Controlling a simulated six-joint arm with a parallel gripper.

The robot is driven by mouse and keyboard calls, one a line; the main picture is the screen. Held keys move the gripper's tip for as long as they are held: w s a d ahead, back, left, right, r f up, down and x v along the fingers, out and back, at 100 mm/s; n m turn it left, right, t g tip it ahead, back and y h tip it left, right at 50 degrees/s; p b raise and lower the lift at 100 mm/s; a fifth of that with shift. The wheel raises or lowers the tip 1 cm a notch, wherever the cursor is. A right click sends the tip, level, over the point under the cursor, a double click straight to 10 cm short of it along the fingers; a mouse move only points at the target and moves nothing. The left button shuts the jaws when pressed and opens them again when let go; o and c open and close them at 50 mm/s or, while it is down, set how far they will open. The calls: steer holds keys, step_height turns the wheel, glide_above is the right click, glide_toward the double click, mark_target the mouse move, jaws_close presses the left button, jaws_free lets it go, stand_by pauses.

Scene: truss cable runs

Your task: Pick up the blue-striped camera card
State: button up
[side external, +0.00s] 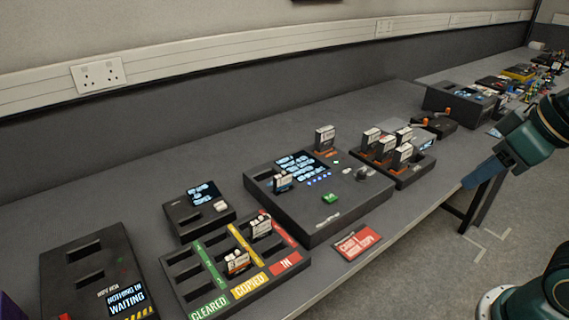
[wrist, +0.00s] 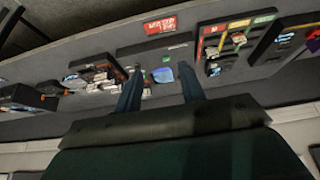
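A small dark card with a pale and blue label (side external: 283,183) stands upright in the left slot of the large dark console (side external: 335,215); it looks like the blue-striped camera card, though its stripe is small. I cannot pick it out surely in the wrist view. My gripper (side external: 478,178) is off to the right, beyond the table's front edge, well apart from the card. In the wrist view, my gripper's two fingers (wrist: 160,90) are spread with an empty gap between them.
Another card (side external: 324,138) stands at the console's back. A rack of several cards (side external: 416,178) is right of it. A coloured tray (side external: 208,301) with two cards (side external: 237,262) (side external: 261,225) is left. A red sign (side external: 357,243) lies in front. Small screen box (side external: 182,222) and waiting box (side external: 65,262) stand further left.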

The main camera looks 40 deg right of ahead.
steer(key=w+a+r+n+g+y, duration=0.1)
steer(key=w+r+n, duration=0.1)
steer(key=w, duration=0.4)
steer(key=w+a+r+n, duration=0.2)
steer(key=w, duration=0.3)
steer(key=n+g+y, duration=0.3)
steer(key=n, duration=0.6)
glide_above(284, 172)
steer(key=s+d, duration=0.2)
steer(key=s, duration=0.5)
step_height(284, 172, down, 9)
steer(key=w+f+n, duration=0.1)
steer(key=w+f, duration=0.1)
steer(key=f, duration=0.2)
steer(key=w+f+n+g, duration=0.1)
steer(key=w+f+n, duration=0.1)
steer(key=f, duration=0.2)
steer(key=w+f+n, duration=0.1)
steer(key=w+f, duration=0.2)
steer(key=f, duration=0.1)
steer(key=shift+f+n+g, duration=0.2)
steer(key=shift+n+g, duration=0.1)
steer(key=shift+n, duration=0.1)
steer(key=shift+f+y, duration=0.3)
steer(key=shift+f, duration=0.1)
steer(key=shift+a, duration=0.1)
steer(key=shift+a+f, duration=0.25)
steer(key=shift+f, duration=0.3)
steer(key=shift+f, duration=0.1)
